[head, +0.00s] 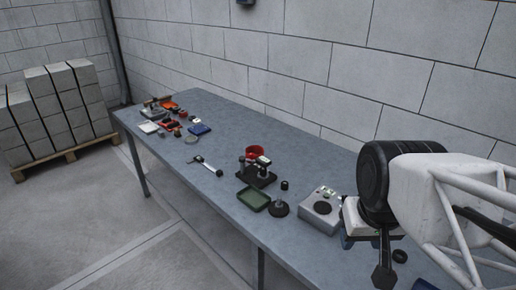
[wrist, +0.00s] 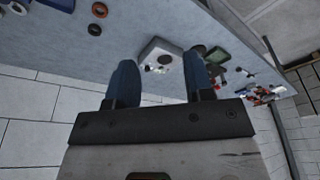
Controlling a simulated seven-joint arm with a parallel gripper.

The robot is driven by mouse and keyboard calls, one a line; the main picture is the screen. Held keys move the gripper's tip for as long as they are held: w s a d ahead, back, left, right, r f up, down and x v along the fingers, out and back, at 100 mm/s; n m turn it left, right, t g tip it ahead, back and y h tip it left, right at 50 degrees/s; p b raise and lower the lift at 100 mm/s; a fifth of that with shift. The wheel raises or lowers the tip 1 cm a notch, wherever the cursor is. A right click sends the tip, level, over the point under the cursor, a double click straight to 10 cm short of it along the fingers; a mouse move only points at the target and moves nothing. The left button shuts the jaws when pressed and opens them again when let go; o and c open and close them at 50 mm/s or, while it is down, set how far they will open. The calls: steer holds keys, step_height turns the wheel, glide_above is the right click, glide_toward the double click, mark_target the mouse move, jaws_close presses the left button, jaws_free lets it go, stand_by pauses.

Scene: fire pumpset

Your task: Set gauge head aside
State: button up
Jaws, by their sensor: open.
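I cannot tell for sure which item is the gauge head. A black stand (head: 258,175) with a small upright device and a pale top part stands mid-table in the head view. A small post on a round black base (head: 279,209) stands nearer the front edge. A grey box (head: 320,211) with a dark round top feature sits to its right; it also shows between my fingers in the wrist view (wrist: 153,51), some way beyond them. My gripper (wrist: 161,66) is open with nothing between its two blue fingers. In the head view my arm is at the right, and its fingers are mostly hidden.
A green tray (head: 254,199) lies by the stand, with a red bowl (head: 255,152) behind. A caliper-like tool (head: 206,166) lies left of them. Several small items, including a blue one (head: 200,129), crowd the far left end. Bare table (head: 220,112) lies along the wall.

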steer(key=w+a+r+n, duration=0.1)
steer(key=w+r, duration=0.1)
steer(key=w, duration=0.5)
steer(key=w+a+r, duration=0.2)
steer(key=w, duration=0.6)
steer(key=n+g, duration=0.3)
steer(key=n, duration=0.1)
glide_above(252, 154)
steer(key=f, duration=1.6)
steer(key=shift+s+d, duration=0.15)
steer(key=shift+s, duration=0.05)
steer(key=shift+w+a+f, duration=0.2)
steer(key=shift+w+f, duration=0.05)
steer(key=shift+w, duration=0.05)
steer(key=shift+f, duration=0.1)
steer(key=shift+f, duration=3.85)
